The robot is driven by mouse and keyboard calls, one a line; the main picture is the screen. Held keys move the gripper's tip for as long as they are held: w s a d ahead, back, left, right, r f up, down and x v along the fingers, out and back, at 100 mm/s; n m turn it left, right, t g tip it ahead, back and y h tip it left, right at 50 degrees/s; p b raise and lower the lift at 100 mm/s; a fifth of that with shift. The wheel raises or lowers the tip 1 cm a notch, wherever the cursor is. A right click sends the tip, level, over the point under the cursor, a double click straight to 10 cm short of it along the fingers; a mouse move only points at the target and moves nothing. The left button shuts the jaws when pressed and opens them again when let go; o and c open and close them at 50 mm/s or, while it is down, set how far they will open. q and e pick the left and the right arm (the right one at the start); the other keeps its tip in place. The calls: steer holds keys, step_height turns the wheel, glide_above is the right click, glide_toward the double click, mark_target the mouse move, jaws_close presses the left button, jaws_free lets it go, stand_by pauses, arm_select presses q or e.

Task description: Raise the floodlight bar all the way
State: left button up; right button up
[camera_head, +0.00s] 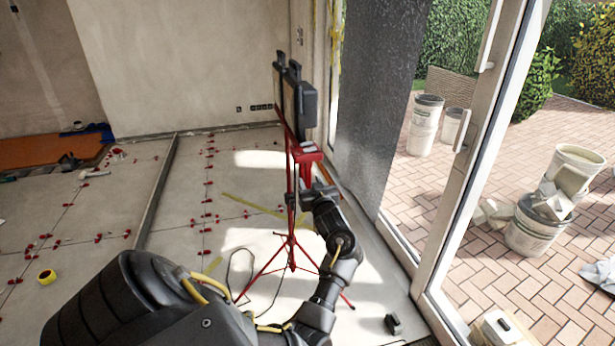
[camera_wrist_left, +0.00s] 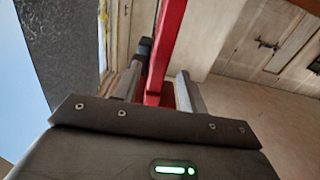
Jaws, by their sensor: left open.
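The floodlight bar (camera_head: 281,118) is red, carries dark floodlights (camera_head: 307,102), and sits on top of a red tripod stand (camera_head: 291,215) in the head view. A red bracket (camera_head: 308,154) hangs below the lights. My left gripper (camera_head: 312,185) is just under this bracket, close beside the stand's pole. In the left wrist view the open fingers (camera_wrist_left: 159,88) stand on either side of a red part (camera_wrist_left: 168,45), which rises upward between them. Whether they touch it I cannot tell. My right gripper is out of view.
A glass door frame (camera_head: 468,150) and a grey panel (camera_head: 370,110) stand close on the right. The tiled floor (camera_head: 85,215) has red levelling clips and a yellow tape roll (camera_head: 46,277). A dark cable (camera_head: 238,262) lies by the tripod's feet.

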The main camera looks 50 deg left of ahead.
arm_select(q)
steer(key=v, duration=0.6)
steer(key=shift+d+b, duration=0.25)
steer(key=shift+b, duration=0.05)
steer(key=shift+s, duration=0.1)
